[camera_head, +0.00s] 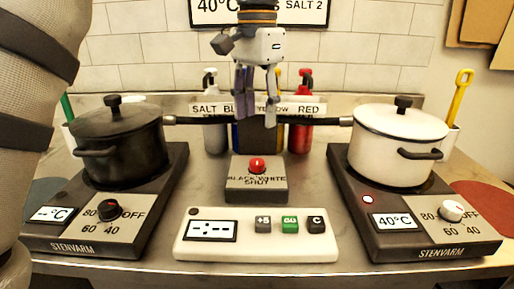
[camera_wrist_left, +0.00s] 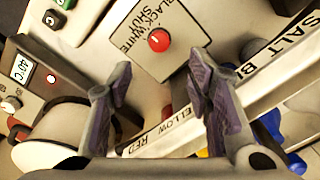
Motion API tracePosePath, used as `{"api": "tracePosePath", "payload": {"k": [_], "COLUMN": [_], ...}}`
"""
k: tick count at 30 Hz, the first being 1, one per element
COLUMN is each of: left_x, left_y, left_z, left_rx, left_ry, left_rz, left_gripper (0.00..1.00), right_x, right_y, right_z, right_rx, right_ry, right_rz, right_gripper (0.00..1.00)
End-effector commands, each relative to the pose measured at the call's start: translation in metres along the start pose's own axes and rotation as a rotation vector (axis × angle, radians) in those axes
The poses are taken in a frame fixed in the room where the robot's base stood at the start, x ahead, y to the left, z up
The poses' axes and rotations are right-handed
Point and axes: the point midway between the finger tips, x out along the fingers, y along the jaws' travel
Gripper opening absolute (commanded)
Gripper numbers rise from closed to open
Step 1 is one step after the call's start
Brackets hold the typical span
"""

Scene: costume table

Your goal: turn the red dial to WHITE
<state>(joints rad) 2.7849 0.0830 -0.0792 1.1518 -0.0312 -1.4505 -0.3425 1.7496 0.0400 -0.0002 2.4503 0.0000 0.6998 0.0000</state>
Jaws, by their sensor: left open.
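The red dial (camera_head: 257,165) sits on top of a small grey box (camera_head: 258,191) in the middle of the table. The box's label reads BLACK, WHITE and SHUT. The dial also shows in the left wrist view (camera_wrist_left: 159,40), but I cannot read which way it points. My left gripper (camera_head: 256,120) hangs fingers down above and behind the dial, apart from it. Its two fingers are spread, with nothing between them. In the left wrist view the dial appears just past the fingertips (camera_wrist_left: 160,62). My right gripper is in neither view.
A black pot (camera_head: 120,140) and a white pot (camera_head: 401,145) stand on hot plates either side. A white control panel (camera_head: 256,249) with buttons lies in front of the dial box. Bottles, including a red one (camera_head: 300,135), stand behind at the labelled rack.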

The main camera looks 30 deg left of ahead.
Motion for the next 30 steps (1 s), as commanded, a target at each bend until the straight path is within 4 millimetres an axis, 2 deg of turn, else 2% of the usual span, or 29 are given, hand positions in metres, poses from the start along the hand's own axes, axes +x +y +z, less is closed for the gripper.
{"api": "tracePosePath", "payload": {"k": [6, 12, 16, 22, 23, 28, 29, 30], "left_x": [0.055, 0.090, 0.099, 0.100, 0.100, 0.099, 0.099, 0.099], "left_y": [0.001, 0.000, 0.000, 0.000, 0.000, 0.000, 0.000, 0.000], "left_z": [0.002, 0.001, 0.000, 0.000, 0.000, 0.000, 0.000, 0.000], "left_rx": [0.000, 0.000, 0.000, -0.001, -0.001, -0.001, -0.001, -0.001], "left_ry": [0.000, 0.002, 0.003, 0.003, 0.003, 0.003, 0.003, 0.003], "left_rz": [0.001, 0.000, 0.000, 0.000, 0.000, 0.000, 0.000, 0.000], "left_gripper": [0.46, 0.46, 0.46, 0.46, 0.44, 0.05, 0.00, 0.00], "right_x": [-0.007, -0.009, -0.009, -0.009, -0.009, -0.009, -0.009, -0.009], "right_y": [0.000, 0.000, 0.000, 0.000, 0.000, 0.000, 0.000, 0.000], "right_z": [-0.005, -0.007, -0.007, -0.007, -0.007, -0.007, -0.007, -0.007], "right_rx": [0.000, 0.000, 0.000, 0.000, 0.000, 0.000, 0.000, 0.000], "right_ry": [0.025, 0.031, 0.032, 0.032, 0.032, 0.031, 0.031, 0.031], "right_rz": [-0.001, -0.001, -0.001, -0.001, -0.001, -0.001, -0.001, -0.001], "right_gripper": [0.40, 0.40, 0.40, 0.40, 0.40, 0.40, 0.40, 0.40]}}
